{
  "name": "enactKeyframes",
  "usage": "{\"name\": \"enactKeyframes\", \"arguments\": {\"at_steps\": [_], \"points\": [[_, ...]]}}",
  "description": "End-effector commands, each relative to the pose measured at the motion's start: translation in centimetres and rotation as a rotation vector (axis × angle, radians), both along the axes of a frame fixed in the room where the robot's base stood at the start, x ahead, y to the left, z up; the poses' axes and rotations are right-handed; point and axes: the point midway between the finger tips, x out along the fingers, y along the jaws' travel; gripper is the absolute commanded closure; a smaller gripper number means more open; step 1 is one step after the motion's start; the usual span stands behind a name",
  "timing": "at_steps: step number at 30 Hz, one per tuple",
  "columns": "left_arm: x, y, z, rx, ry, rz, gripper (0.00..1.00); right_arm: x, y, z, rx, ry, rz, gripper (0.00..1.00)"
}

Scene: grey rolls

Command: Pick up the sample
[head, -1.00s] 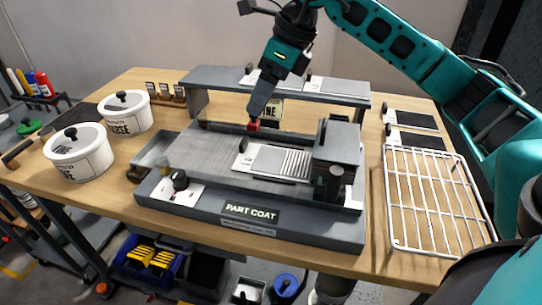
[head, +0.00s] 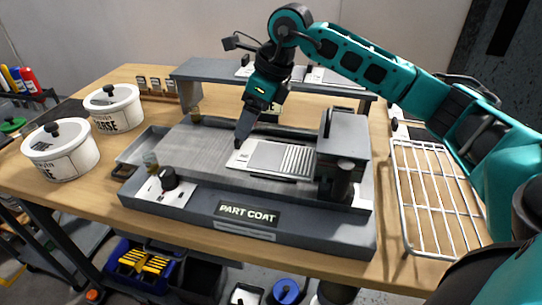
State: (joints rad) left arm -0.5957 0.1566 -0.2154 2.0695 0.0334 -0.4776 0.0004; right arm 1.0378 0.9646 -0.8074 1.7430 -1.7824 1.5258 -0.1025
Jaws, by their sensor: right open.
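The sample, a flat white card with grey patches (head: 266,156), lies on the bed of the grey coating machine (head: 150,200) labelled "PART COAT". Its right end is close to the machine's dark block (head: 343,140). My right gripper (head: 240,140) points down at the card's left end, with its fingertips at or just above the card's edge. Contact cannot be told. It is open, though its fingers overlap from this angle. The fingers hide a bit of the card's left end. My left gripper is not in view.
A grey raised shelf (head: 205,75) with more cards stands behind the machine. Two white lidded pots (head: 62,160) (head: 115,108) are at the left. A white wire rack (head: 440,200) lies at the right. A dark knob (head: 168,178) sits at the machine's front left.

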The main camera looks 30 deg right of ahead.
Motion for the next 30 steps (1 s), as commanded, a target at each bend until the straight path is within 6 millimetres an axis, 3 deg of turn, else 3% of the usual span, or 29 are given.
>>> {"name": "enactKeyframes", "arguments": {"at_steps": [9,16,30], "points": [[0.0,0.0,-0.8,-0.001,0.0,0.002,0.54,1.7,1.6,-3.9,0.001,0.002,0.0,0.23],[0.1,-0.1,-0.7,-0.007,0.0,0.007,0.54,1.8,1.6,-4.0,0.0,0.0,-0.001,0.23],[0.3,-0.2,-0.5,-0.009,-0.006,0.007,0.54,1.8,1.6,-4.0,0.0,0.0,0.0,0.67]]}}
